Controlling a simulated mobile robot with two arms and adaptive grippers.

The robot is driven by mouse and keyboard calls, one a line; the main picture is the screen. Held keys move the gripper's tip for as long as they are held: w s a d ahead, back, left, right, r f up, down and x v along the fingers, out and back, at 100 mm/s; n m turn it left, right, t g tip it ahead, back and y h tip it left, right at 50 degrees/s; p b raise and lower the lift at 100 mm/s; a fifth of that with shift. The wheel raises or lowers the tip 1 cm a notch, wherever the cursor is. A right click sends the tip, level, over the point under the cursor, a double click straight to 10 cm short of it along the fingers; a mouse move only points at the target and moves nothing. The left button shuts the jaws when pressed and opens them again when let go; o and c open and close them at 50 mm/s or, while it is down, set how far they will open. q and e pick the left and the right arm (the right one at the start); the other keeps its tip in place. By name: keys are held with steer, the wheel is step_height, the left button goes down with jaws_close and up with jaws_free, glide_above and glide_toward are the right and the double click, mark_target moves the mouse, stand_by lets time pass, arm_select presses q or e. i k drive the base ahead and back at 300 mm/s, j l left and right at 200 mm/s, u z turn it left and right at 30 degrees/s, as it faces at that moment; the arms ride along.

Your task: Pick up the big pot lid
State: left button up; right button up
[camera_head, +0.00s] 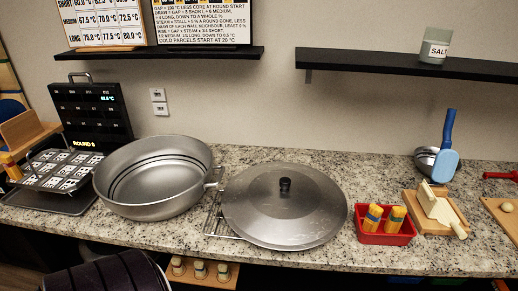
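The big pot lid (262,214) is a round grey metal disc with a small black knob (285,185) at its centre. The big pot (150,188), wide and grey with dark rings inside, stands open to the left of the lid, close to the rack. Neither of my grippers shows in the head view.
A red tray (366,238) with yellow-topped items stands close to the lid's right. Beyond it are a wooden board (424,222), a ladle bowl (426,157) and a blue-handled tool (448,150). A muffin-like tray (64,170) and black display (92,112) stand left. Shelves run above.

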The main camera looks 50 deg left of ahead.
mark_target(287, 206)
steer(key=u, duration=1.35)
